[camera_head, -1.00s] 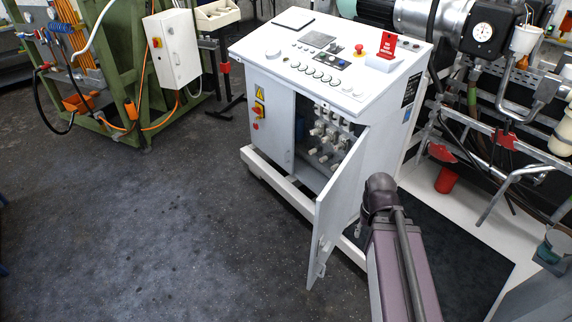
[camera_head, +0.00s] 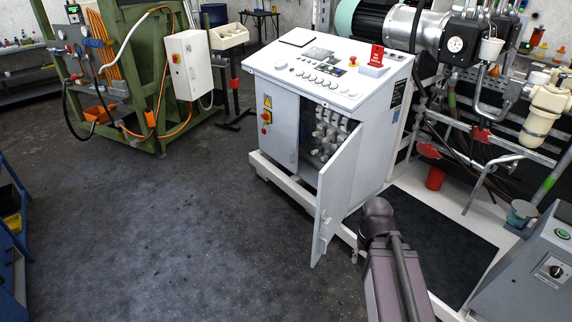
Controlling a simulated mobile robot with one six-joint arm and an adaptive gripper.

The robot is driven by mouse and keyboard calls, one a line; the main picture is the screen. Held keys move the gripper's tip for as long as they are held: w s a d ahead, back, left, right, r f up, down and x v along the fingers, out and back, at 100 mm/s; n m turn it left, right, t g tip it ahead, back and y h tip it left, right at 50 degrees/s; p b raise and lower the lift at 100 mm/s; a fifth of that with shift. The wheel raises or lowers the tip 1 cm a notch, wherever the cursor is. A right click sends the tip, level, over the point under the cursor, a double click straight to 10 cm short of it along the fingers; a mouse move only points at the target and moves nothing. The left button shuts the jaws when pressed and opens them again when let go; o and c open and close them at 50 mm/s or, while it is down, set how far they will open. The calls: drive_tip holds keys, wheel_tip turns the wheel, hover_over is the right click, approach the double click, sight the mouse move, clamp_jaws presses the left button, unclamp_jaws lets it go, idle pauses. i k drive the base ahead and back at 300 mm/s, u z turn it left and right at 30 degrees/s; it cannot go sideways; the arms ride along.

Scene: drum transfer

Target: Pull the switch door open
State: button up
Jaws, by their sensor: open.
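The switch door (camera_head: 339,192) is a light grey panel on the right front of the white control cabinet (camera_head: 282,142). It stands swung outward, well open, with a handle or latch low on its outer edge. Behind it, the cabinet interior shows several pale switch parts (camera_head: 328,131). My arm reaches in from the bottom right, its end just right of the door. My gripper is not visible; the arm's front hides that area, so I cannot tell whether it touches the door.
A green machine frame (camera_head: 140,75) stands at the left, and a grey control box (camera_head: 540,265) at the right. A dark mat (camera_head: 440,240) lies right of the cabinet. The floor (camera_head: 190,230) left of the door is clear.

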sight(280, 142)
drive_tip(key=u, duration=0.3)
drive_tip(key=i, duration=0.5)
drive_tip(key=u, duration=0.7)
drive_tip(key=i, duration=0.75)
drive_tip(key=u, duration=0.25)
drive_tip(key=i, duration=1.55)
drive_tip(key=z, duration=1.05)
drive_tip(key=i, duration=0.8)
drive_tip(key=z, duration=0.5)
